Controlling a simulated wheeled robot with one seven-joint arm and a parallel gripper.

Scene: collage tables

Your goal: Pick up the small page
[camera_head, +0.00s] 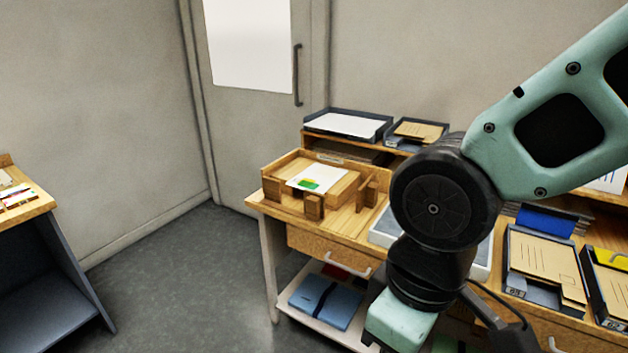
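A small white page (325,174) with a green and yellow patch lies flat on a raised wooden stand (343,198), near the left end of the wooden desk. Small wooden blocks stand around its front and right sides. My arm comes in from the upper right and bends down in front of the desk, to the right of the page. My gripper is below the picture's edge or hidden, so its fingers do not show. Nothing touches the page that I can see.
Dark trays on the back shelf hold a larger white sheet (345,124) and brown cards (420,131). A blue folder (326,302) lies on the lower shelf. Another desk (30,207) is at far left, with open floor (190,285) between.

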